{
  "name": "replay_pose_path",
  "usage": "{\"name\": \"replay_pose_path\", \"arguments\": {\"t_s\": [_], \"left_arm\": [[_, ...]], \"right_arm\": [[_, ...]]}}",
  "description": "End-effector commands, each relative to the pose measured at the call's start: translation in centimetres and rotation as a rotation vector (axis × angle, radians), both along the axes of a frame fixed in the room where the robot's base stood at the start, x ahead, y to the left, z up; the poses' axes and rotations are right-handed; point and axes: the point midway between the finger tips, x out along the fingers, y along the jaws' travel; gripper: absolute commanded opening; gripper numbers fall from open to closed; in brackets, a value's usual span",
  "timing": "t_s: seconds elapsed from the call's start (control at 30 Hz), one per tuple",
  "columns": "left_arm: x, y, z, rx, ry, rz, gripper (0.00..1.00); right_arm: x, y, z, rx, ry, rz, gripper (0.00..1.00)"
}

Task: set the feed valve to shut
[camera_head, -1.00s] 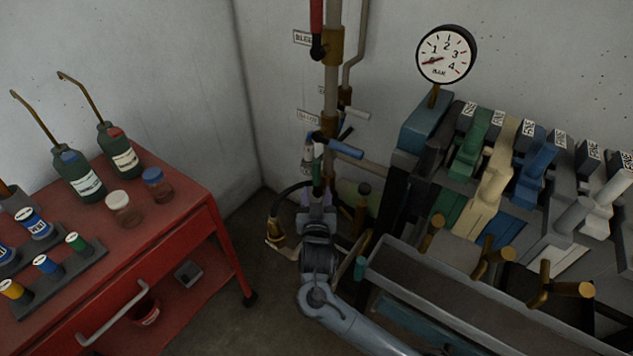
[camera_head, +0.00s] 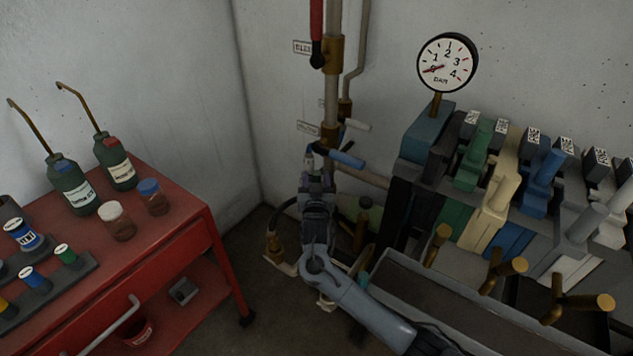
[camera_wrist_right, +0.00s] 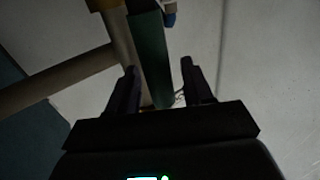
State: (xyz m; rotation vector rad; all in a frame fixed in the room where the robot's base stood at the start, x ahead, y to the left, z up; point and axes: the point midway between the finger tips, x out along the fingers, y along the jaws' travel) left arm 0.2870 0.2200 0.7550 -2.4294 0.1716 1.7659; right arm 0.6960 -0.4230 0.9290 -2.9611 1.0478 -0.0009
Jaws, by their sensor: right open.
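A vertical pipe (camera_head: 332,95) on the back wall carries several lever valves. A red lever (camera_head: 316,25) hangs upright at the top, a pale grey lever (camera_head: 357,125) sticks out right, and a blue lever (camera_head: 347,159) slants down to the right below it. I cannot read which one is labelled feed. My right gripper (camera_head: 318,170) is at the pipe just below the blue lever. In the right wrist view its open fingers (camera_wrist_right: 160,70) stand on either side of a green bar (camera_wrist_right: 152,60), with no grip visible. My left gripper is not in view.
A red cart (camera_head: 190,225) with bottles and jars stands left. A gauge (camera_head: 447,62), a row of coloured levers (camera_head: 540,180) and a grey trough (camera_head: 430,300) fill the right. Floor shows between cart and pipes.

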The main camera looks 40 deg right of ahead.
Motion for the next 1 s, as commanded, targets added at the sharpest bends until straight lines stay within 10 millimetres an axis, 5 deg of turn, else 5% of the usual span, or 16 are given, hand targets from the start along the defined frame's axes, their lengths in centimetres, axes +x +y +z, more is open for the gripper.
{"name": "replay_pose_path", "arguments": {"t_s": [0.3,0.63,1.0], "left_arm": [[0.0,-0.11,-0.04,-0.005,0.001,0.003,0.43],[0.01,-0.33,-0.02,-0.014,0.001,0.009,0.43],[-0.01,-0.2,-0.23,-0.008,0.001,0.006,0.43]], "right_arm": [[0.12,-0.12,0.01,0.0,0.0,0.0,0.49],[0.1,-0.11,0.0,-0.001,0.001,0.0,0.0],[-0.1,-0.16,-0.11,0.006,-0.015,0.0,0.0]]}}
